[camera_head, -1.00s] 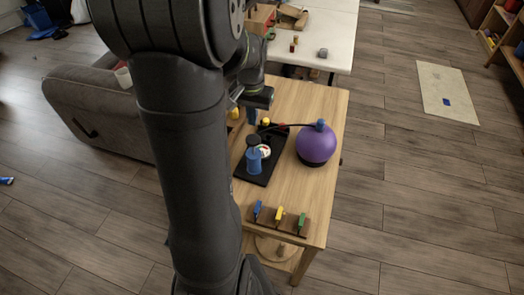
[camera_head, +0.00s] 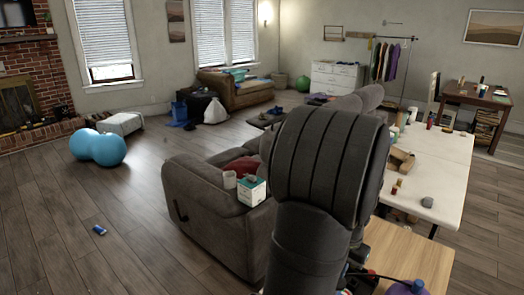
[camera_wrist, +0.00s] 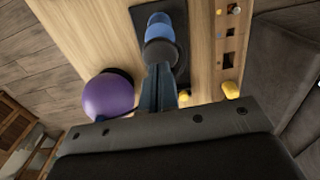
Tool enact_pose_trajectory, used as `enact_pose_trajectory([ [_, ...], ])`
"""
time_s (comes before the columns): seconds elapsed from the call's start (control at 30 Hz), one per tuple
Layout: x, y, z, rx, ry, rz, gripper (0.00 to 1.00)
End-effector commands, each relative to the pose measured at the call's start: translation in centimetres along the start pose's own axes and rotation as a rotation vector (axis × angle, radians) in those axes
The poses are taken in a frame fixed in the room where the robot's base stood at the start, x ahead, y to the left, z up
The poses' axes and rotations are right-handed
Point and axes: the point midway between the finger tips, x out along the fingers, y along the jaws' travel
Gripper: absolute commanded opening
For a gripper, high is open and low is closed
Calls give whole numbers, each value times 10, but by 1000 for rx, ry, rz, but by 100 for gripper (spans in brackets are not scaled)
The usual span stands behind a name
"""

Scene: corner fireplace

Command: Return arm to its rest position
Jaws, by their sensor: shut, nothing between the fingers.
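My gripper (camera_wrist: 160,80) shows in the wrist view with its fingers together and nothing between them. It points down over the wooden table (camera_wrist: 110,35). Beyond the fingertips are a dark round top and a blue upright object (camera_wrist: 160,27) on a black tray (camera_wrist: 143,14). I cannot judge the gap between them and the fingers. A purple ball (camera_wrist: 107,96) sits to the left. In the head view my arm (camera_head: 325,170) rises through the middle and hides the gripper.
In the head view the wooden table (camera_head: 410,248) is at the bottom right, below a white table (camera_head: 440,165). A grey sofa (camera_head: 215,225) with a white-green box (camera_head: 251,190) stands left of my arm. The floor at left is mostly clear.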

Motion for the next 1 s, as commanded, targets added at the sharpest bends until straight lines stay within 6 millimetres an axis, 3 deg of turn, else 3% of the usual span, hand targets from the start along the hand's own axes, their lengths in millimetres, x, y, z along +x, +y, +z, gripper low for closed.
enact_pose_trajectory([
  [0.2, 20, 0, 0, 0, 0, 0, 0],
  [0.5, 23, 0, 0, 0, 1, 0, 0],
  [0.87, 19, 2, -3, -3, 6, 4, 69],
  [0.97, -5, 14, -22, -21, 41, 44, 88],
  [1.0, -22, 23, -34, -31, 62, 74, 96],
])
